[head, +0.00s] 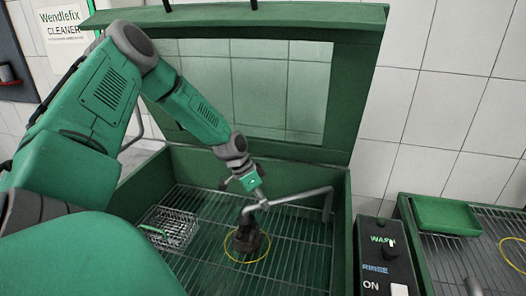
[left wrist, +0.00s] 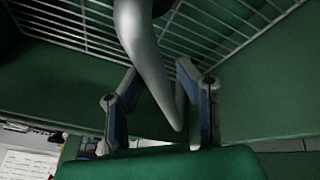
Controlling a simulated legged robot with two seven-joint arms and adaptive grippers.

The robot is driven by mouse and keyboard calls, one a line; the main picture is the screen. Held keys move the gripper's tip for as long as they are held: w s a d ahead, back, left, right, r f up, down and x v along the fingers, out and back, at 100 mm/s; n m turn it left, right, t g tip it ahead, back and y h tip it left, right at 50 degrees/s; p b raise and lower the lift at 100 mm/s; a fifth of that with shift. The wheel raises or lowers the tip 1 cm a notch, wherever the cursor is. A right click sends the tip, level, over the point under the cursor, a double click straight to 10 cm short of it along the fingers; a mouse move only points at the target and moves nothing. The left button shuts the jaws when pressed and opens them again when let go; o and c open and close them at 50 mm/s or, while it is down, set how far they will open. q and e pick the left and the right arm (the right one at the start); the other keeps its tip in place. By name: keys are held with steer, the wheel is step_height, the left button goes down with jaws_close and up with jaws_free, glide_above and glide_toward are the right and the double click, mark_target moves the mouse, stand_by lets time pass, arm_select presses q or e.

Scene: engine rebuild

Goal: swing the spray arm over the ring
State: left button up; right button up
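The grey spray arm (head: 300,196) runs from the right wall of the open green wash cabinet to a bent end over the rack. The yellow ring (head: 232,257) lies on the wire rack, with a dark part (head: 247,239) standing inside it. The spray arm's bent end is above this part. My left gripper (head: 258,197) is at the spray arm near that end. In the left wrist view, the pipe (left wrist: 145,50) passes between the spread fingers of my left gripper (left wrist: 160,72), with a gap beside the right finger. My right gripper is not in view.
A wire basket (head: 170,228) sits on the rack's left side. The raised lid (head: 345,100) stands behind. A control box (head: 383,255) with WASH, RINSE and ON labels is to the right. Beyond it, a green tray (head: 445,216) and another yellow ring (head: 505,252) rest on a second rack.

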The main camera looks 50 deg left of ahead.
arm_select(q)
steer(key=shift+a, duration=0.1)
steer(key=v, duration=1.1)
steer(key=shift+r, duration=0.4)
steer(key=shift+a, duration=0.1)
stand_by(0.5)
